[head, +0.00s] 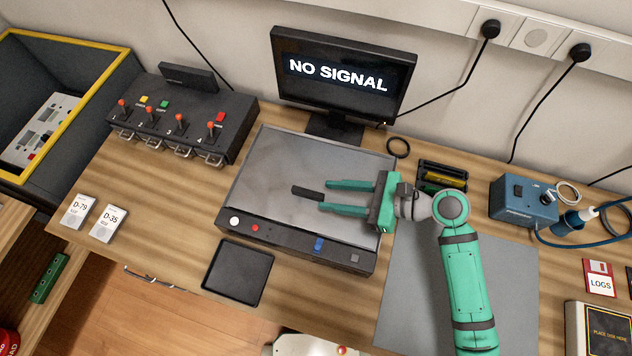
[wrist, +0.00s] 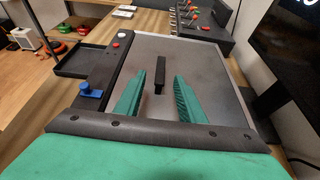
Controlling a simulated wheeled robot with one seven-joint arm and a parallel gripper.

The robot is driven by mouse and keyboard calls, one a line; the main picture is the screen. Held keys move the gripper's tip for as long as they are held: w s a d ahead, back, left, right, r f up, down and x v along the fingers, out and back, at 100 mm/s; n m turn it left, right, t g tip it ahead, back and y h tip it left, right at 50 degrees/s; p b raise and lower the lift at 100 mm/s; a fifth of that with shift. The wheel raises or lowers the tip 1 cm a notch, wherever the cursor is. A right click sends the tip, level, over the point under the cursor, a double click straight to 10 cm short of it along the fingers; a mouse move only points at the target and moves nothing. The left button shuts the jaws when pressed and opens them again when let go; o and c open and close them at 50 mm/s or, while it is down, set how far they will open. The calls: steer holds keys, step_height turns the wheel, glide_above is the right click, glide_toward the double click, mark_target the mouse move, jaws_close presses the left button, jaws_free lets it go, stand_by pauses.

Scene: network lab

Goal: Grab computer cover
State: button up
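The computer cover (head: 278,165) is a flat grey metal panel on top of the computer case, with a small black handle (head: 308,193) near its middle. The case's dark front (head: 290,240) carries white, red and blue buttons. My gripper (head: 324,197) is over the right part of the cover, fingers pointing left. It is open, and nothing is between its fingers. The handle lies just beyond the fingertips, roughly in line with the gap. In the wrist view the handle (wrist: 160,75) stands up from the cover (wrist: 195,60), between and ahead of the green fingers (wrist: 155,95).
A monitor (head: 343,75) reading "NO SIGNAL" stands behind the case. A switch box (head: 183,120) is at left, a black tray (head: 238,272) in front. A battery holder (head: 442,178) and a blue device (head: 523,202) are at right. A grey mat (head: 510,270) lies under my arm.

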mark_target(311, 194)
steer(key=shift+x, duration=3.7)
jaws_close()
